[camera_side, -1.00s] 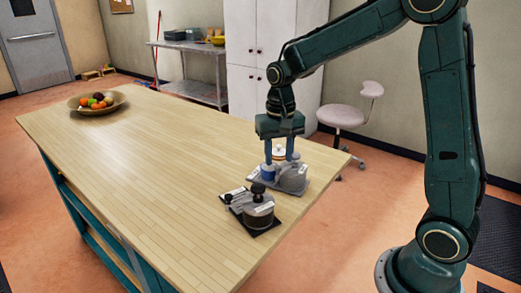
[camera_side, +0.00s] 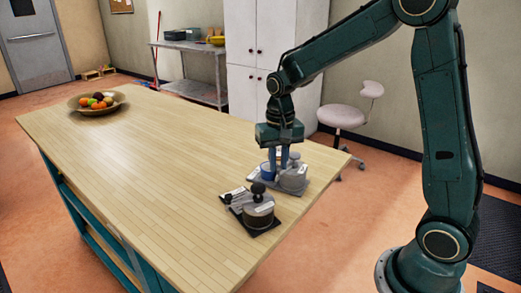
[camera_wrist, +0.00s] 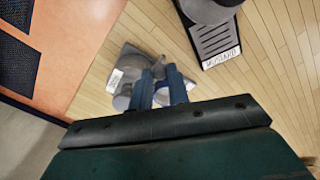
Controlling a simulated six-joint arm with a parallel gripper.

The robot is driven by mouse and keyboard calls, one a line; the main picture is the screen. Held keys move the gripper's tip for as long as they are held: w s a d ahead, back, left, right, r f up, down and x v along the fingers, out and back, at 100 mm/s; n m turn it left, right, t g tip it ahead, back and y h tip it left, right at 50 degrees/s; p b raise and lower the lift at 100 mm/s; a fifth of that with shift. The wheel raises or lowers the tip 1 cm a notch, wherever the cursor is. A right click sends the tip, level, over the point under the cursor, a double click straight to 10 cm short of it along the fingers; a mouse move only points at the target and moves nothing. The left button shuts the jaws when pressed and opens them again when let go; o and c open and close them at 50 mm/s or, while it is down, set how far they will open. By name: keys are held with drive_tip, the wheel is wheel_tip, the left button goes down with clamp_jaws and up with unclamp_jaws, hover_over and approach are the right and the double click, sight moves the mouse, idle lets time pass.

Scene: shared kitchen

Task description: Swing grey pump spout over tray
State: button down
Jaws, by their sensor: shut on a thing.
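A light grey pump-like unit (camera_side: 293,178) with a rounded body stands on a grey plate near the table's right edge. In the wrist view the fingers (camera_wrist: 159,72) cover the middle of the unit (camera_wrist: 128,62). A ribbed dark tray (camera_wrist: 215,41) with a white label lies to the upper right there.
A darker grey unit (camera_side: 259,213) with a black knob (camera_side: 258,188) stands in front on a black base, close to my gripper. A fruit bowl (camera_side: 95,103) is at the table's far left. The wooden tabletop (camera_side: 150,150) between is clear.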

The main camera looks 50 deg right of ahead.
drive_tip(key=shift+w, duration=0.15)
drive_tip(key=w+d+m, duration=0.6)
drive_tip(key=m, duration=0.9)
idle(0.4)
idle(0.4)
drive_tip(key=c, duration=1.3)
unclamp_jaws()
drive_tip(key=shift+c, duration=0.2)
wheel_tip(320, 180, up, 14)
